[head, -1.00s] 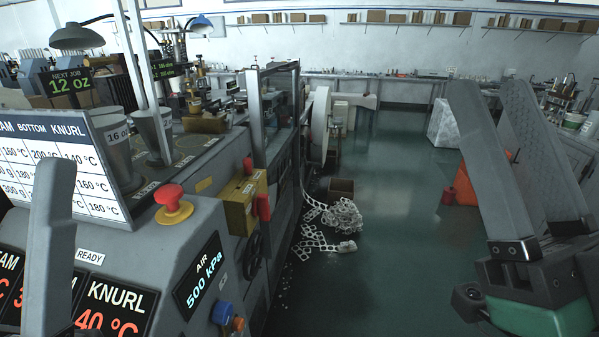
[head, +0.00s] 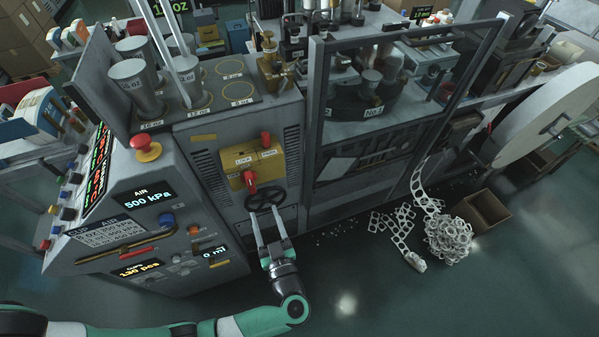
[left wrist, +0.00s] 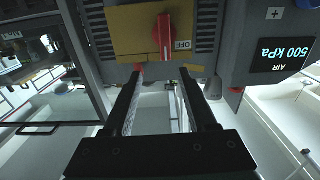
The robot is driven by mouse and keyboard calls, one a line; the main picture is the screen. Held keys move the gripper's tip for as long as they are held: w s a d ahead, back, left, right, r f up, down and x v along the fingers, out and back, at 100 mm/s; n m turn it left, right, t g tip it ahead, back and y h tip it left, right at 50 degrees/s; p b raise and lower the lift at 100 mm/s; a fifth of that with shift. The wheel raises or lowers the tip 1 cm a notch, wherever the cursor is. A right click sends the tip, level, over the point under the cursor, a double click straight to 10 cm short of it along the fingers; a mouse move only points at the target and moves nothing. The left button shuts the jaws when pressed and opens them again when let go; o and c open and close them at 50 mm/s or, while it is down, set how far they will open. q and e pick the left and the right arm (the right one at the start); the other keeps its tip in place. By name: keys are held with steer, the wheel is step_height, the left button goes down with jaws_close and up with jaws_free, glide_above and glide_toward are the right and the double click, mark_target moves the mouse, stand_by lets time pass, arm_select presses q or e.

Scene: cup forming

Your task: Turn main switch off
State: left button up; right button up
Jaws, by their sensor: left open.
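A yellow switch box (head: 259,160) is on the machine's front in the head view. It carries two red handles: the right one (head: 266,139) points up beside a label that seems to read MAIN, and the left one (head: 250,180) points down below a label that seems to read LINE. In the left wrist view a red handle (left wrist: 163,37) stands upright on the yellow plate (left wrist: 130,30), left of an OFF label (left wrist: 182,45). My left gripper (head: 267,222) is open and empty, below the box and in front of the black handwheel. My right gripper is out of view.
The black handwheel (head: 265,199) sits just under the switch box. A red mushroom button (head: 145,146) and the AIR display (head: 150,199) are to the left. Scrap strip (head: 449,238) and a brown box (head: 482,212) lie on the floor at right. Open floor is in front.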

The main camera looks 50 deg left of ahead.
mark_target(251, 183)
arm_select(q)
steer(key=x, duration=0.8)
steer(key=s+b+x, duration=0.1)
steer(key=x, duration=0.3)
steer(key=shift+a+f, duration=0.1)
steer(key=shift+a, duration=0.05)
jaws_close()
